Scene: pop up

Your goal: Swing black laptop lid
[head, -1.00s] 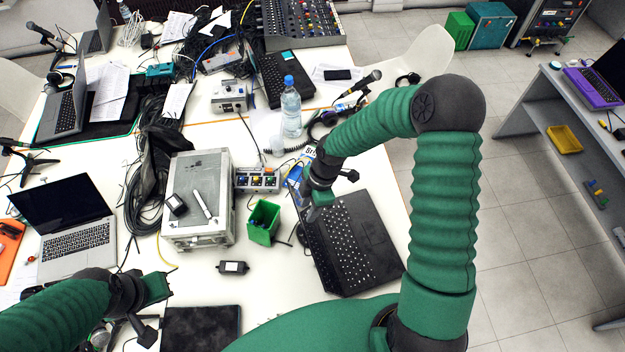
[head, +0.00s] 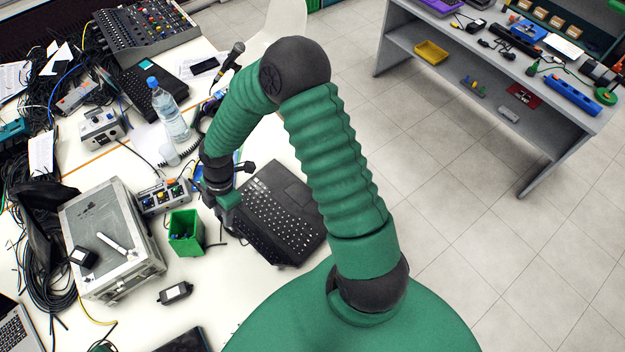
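The black laptop (head: 290,215) lies on the right edge of the white table, with its keyboard and touchpad facing up. Its lid is not clearly seen; the hinge side lies by my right gripper and is partly covered by it. My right gripper (head: 229,203) is at the left side of the laptop, close to the keyboard's edge. Its fingers point down and overlap, so I cannot tell whether they are open or touch the laptop. My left gripper is out of view.
A green bin (head: 186,233), a control box (head: 163,196) and a silver case (head: 110,240) stand left of the laptop. A water bottle (head: 168,112) stands behind. A black adapter (head: 175,292) lies in front. A grey shelf table (head: 480,75) stands at right, across open floor.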

